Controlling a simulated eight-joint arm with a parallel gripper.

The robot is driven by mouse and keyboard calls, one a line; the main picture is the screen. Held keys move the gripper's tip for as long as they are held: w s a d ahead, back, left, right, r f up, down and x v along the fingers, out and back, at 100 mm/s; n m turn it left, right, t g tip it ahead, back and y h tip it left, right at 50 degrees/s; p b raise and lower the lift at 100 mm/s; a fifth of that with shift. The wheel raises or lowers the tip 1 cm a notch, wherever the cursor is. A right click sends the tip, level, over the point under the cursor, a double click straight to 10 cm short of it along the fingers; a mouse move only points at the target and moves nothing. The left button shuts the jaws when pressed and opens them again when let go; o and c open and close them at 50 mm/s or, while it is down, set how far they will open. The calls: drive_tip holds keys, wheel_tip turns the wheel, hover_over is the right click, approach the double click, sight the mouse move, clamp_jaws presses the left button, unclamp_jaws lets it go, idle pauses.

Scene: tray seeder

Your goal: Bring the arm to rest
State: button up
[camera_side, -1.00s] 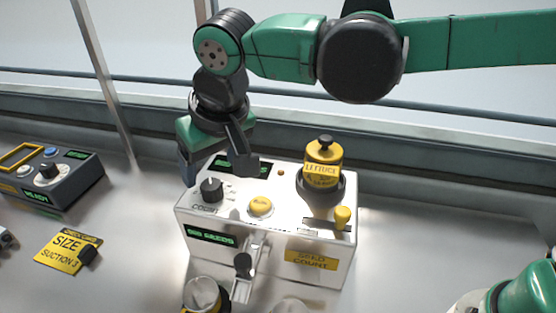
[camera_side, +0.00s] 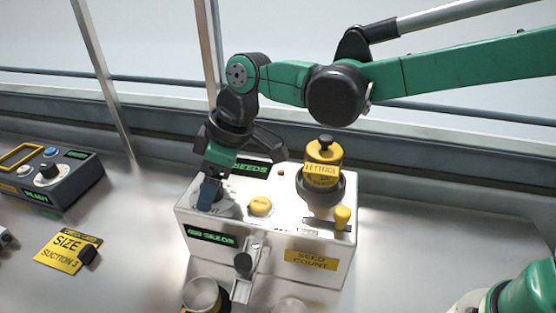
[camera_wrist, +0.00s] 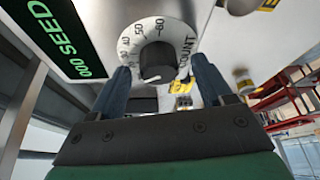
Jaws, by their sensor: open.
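My gripper (camera_side: 207,196) is low over the left end of the white seed counter box (camera_side: 275,236) in the side view, where its blue finger hides the count knob. In the wrist view my gripper (camera_wrist: 162,72) is open, with one blue finger on either side of the black count knob (camera_wrist: 157,62). A gap shows between the knob and each finger, and the jaws hold nothing. The knob sits on a white numbered dial (camera_wrist: 130,37) marked COUNT. A green-lettered display (camera_wrist: 62,38) beside it reads 000 SEED, its end cut off.
A yellow lettuce container (camera_side: 322,165) stands on the box's right side, near a yellow button (camera_side: 260,206) and a yellow knob (camera_side: 342,215). A dark control box (camera_side: 48,180) and a yellow SIZE card (camera_side: 68,251) lie left. Bare bench lies between.

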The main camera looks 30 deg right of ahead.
drive_tip(key=shift+n+g, duration=0.4)
drive_tip(key=shift+n, duration=0.8)
drive_tip(key=w+a+r+v, duration=0.1)
drive_tip(key=v, duration=0.9)
drive_tip(key=s+d+m+t, duration=0.1)
drive_tip(key=s+d+m, duration=0.1)
drive_tip(key=d, duration=0.3)
drive_tip(key=s+d+r+m+t+h, duration=0.1)
drive_tip(key=d+m, duration=0.3)
drive_tip(key=d, duration=0.1)
drive_tip(key=s+d+r+m+t+h, duration=0.1)
drive_tip(key=s+d+m, duration=0.1)
drive_tip(key=d, duration=0.3)
drive_tip(key=shift+s+m+t, duration=0.3)
drive_tip(key=shift+m+t, duration=0.1)
drive_tip(key=shift+m, duration=0.2)
drive_tip(key=shift+s+d+f+m, duration=0.1)
drive_tip(key=shift+s+d+m, duration=0.2)
drive_tip(key=shift+d+m, duration=0.15)
